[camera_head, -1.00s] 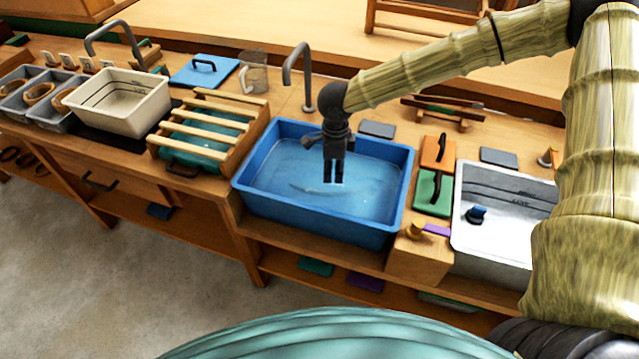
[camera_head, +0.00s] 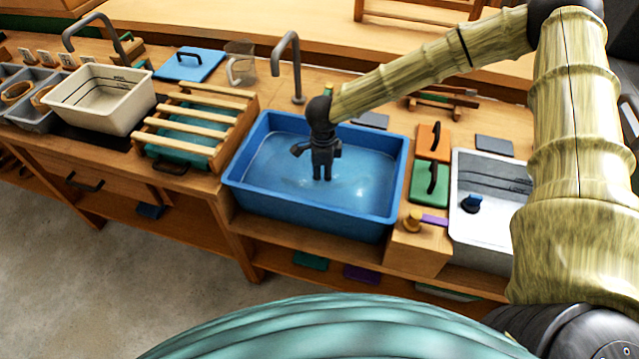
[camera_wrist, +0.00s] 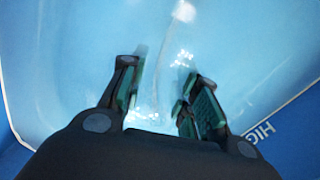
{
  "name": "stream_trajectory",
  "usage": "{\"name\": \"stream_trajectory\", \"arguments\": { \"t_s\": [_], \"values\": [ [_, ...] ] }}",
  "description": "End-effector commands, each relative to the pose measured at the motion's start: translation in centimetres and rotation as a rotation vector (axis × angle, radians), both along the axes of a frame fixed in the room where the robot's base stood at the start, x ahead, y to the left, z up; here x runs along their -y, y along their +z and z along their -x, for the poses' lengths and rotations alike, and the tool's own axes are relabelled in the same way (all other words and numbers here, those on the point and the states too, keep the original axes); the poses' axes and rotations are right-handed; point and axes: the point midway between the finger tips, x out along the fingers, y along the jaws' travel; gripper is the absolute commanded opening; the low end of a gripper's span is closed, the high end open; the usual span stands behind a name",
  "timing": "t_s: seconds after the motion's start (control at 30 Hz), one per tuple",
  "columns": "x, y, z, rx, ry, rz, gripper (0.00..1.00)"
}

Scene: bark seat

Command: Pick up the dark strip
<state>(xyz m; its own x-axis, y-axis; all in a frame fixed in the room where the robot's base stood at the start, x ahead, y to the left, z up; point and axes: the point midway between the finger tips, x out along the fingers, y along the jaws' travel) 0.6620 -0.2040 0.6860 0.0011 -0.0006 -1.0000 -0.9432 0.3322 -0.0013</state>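The blue basin (camera_head: 235,178) holds water and sits in the bench. My gripper (camera_head: 322,176) points down into it, its fingertips at or in the water. In the wrist view my gripper (camera_wrist: 160,98) is open, its two green-padded fingers apart. A faint thin curved strip (camera_wrist: 160,55) shows in the water ahead of and between the fingers. It looks pale grey-blue rather than dark, and glints blur its near end. I cannot tell whether it touches a finger. In the head view the strip cannot be made out now.
The slatted wooden rack (camera_head: 195,125) stands left of the basin. On the right are the wooden block (camera_head: 418,250) with a yellow knob, green (camera_head: 430,183) and orange (camera_head: 432,140) handled lids, and a white-grey sink (camera_head: 480,235). A bent tap (camera_head: 297,70) rises behind the basin.

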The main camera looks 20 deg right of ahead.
Motion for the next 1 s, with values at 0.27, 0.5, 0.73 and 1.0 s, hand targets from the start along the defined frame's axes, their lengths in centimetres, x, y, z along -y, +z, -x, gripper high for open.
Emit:
{"name": "stream_trajectory", "arguments": {
  "t_s": [0.27,0.5,0.73,1.0],
  "values": [
    [0.2,-3.2,-0.2,-0.002,-0.001,-0.001,0.31],
    [0.2,-4.2,-0.2,0.0,0.0,0.0,0.31],
    [0.2,-4.2,-0.2,0.0,-0.001,0.0,0.24],
    [0.2,-4.2,-0.2,0.0,-0.001,0.0,0.0]
  ]
}}
